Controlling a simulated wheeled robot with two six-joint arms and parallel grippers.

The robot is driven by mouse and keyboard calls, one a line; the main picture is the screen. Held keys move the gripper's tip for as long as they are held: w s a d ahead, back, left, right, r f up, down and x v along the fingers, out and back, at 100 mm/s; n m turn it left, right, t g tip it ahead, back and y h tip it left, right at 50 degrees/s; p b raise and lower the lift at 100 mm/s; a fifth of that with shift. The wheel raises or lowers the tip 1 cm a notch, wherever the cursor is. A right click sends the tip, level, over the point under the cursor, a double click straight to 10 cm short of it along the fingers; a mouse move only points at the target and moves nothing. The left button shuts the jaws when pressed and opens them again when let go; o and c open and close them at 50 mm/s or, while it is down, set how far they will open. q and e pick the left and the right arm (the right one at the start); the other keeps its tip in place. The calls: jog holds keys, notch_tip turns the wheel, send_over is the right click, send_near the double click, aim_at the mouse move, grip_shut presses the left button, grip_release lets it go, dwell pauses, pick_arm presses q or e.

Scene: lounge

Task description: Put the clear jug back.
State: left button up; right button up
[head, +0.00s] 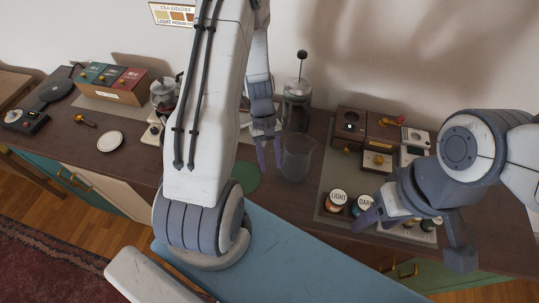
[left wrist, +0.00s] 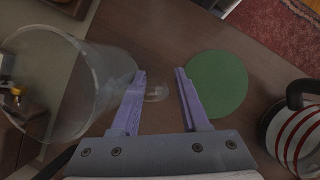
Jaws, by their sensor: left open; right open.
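The clear jug (head: 297,158) stands on the dark counter, below the French press in the head view. In the left wrist view the jug (left wrist: 65,85) fills the left side, and a small clear part, seemingly its handle or lip, shows between my fingertips. My left gripper (head: 269,153) is open just left of the jug; its purple fingers also show in the left wrist view (left wrist: 158,85). I cannot tell whether they touch the jug. A round green mat (head: 245,177) lies left of the jug and is bare in the wrist view (left wrist: 217,83). My right gripper (head: 412,240) is open and empty.
A French press (head: 297,103) stands behind the jug. Round LIGHT (head: 337,197) and DARK jars, wooden boxes (head: 378,160) and a grey mat are at right. A striped mug (left wrist: 297,130) is near my left gripper. A white coaster (head: 110,141) lies left.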

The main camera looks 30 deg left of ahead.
pick_arm(q)
jog(key=b+v, duration=0.2)
jog(key=v, duration=0.9)
jog(key=s+d+r+m+y, duration=0.25)
jog(key=d+r+m, duration=0.45)
jog(key=d, duration=0.5)
jog(key=s+d+r+m+t, duration=0.2)
jog(key=s+d+m+t, duration=0.1)
jog(key=s+d+m, duration=0.6)
jog(key=s+m, duration=0.1)
jog(key=s, duration=0.3)
jog(key=shift+s+d+r, duration=0.25)
jog(key=shift+d+r, duration=0.05)
